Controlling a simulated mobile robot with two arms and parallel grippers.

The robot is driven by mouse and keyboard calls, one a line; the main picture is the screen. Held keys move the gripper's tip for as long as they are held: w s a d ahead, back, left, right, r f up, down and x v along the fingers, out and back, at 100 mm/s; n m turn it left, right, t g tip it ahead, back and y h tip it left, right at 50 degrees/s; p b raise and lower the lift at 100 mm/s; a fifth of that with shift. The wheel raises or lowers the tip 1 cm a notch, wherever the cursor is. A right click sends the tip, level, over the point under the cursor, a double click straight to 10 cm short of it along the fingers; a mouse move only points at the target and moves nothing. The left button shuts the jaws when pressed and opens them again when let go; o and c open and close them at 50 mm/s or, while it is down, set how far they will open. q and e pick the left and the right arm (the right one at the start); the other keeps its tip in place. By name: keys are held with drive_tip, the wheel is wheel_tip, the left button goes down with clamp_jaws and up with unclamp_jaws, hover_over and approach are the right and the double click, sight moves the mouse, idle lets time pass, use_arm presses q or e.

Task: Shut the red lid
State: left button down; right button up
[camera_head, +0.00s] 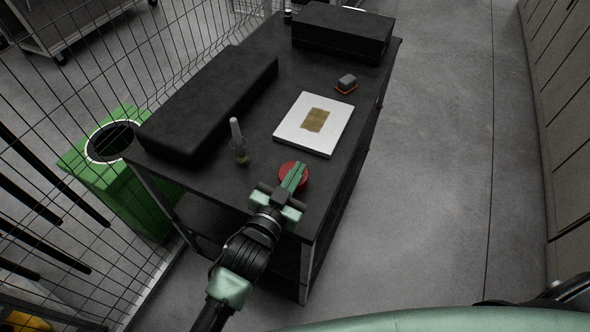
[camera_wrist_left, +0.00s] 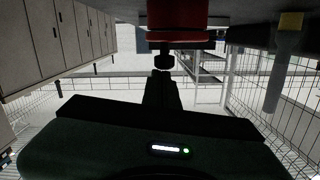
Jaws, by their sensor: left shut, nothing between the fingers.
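The red lid (camera_head: 286,167) is a round red top near the front corner of the dark table. My left gripper (camera_head: 296,176) is shut and empty, and its fingers cover part of the lid in the head view. In the left wrist view, which looks upside down, the red lid (camera_wrist_left: 178,36) shows as a rim on a darker red body (camera_wrist_left: 178,14). The left gripper (camera_wrist_left: 163,60) is close to that rim there; I cannot tell whether it touches. Whether the lid sits fully closed is unclear. My right gripper is not in view.
A long black case (camera_head: 205,105) lines the left table edge. A green bin (camera_head: 127,190) stands by the wire fence. The right floor is clear.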

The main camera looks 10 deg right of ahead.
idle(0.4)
use_arm(q)
drive_tip(key=b+v, duration=0.1)
drive_tip(key=v, duration=0.6)
drive_tip(key=shift+f+b, duration=0.1)
drive_tip(key=shift+b, duration=0.3)
drive_tip(key=shift+s+a, duration=0.25)
drive_tip(key=shift+s, duration=0.1)
